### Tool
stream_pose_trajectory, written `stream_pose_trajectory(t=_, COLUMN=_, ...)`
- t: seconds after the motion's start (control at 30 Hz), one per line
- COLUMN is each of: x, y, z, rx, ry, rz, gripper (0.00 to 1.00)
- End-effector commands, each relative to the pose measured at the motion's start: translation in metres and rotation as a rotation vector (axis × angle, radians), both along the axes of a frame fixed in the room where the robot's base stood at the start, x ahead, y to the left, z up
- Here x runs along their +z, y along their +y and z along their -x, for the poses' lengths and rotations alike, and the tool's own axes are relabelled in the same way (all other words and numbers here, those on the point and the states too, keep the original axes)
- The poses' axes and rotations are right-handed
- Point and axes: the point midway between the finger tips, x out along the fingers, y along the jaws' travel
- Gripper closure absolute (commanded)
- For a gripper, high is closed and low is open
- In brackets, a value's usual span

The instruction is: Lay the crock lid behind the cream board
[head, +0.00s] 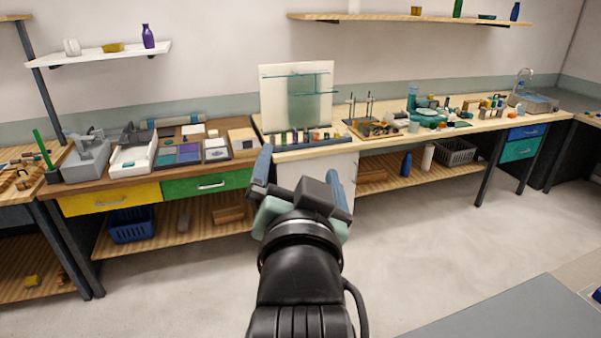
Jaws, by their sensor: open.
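A cream upright board (273,100) stands on the bench in the middle of the head view, with teal glass rods and a greenish pane in front of it. It hides the bench surface behind it. I cannot pick out the crock lid for certain; the small items on the benches are too small to tell apart. My gripper (300,178) is open and empty, held out over the floor in front of the benches, well short of the board. Its fingers are spread wide apart.
A wooden bench (130,184) on the left holds trays and boxes. A long pale bench (335,147) runs right, crowded with small glassware and teal pieces (425,117), to a sink (538,102). Wall shelves (120,54) hang above. The floor (420,235) between is clear.

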Motion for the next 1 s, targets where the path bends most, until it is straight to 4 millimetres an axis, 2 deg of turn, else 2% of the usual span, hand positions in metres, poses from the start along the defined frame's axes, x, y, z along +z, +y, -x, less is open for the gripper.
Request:
stream_pose_trajectory(t=0.03, x=0.052, y=0.002, z=0.014, rx=-0.001, ry=-0.160, rz=0.075, gripper=0.00)
stream_pose_trajectory(t=0.1, x=0.110, y=0.002, z=0.039, rx=-0.022, ry=-0.355, rz=0.173, gripper=0.00)
stream_pose_trajectory(t=0.2, x=0.172, y=0.002, z=0.079, rx=-0.077, ry=-0.578, rz=0.284, gripper=0.00)
stream_pose_trajectory(t=0.3, x=0.209, y=0.000, z=0.112, rx=-0.131, ry=-0.727, rz=0.356, gripper=0.00)
stream_pose_trajectory(t=0.4, x=0.226, y=0.000, z=0.131, rx=-0.165, ry=-0.802, rz=0.393, gripper=0.00)
stream_pose_trajectory(t=0.53, x=0.231, y=-0.001, z=0.137, rx=-0.178, ry=-0.827, rz=0.407, gripper=0.00)
stream_pose_trajectory(t=0.73, x=0.230, y=-0.001, z=0.136, rx=-0.176, ry=-0.823, rz=0.406, gripper=0.00)
stream_pose_trajectory(t=0.9, x=0.210, y=0.000, z=0.136, rx=-0.174, ry=-0.821, rz=0.404, gripper=0.00)
stream_pose_trajectory(t=1.0, x=0.211, y=0.000, z=0.136, rx=-0.173, ry=-0.821, rz=0.403, gripper=0.00)
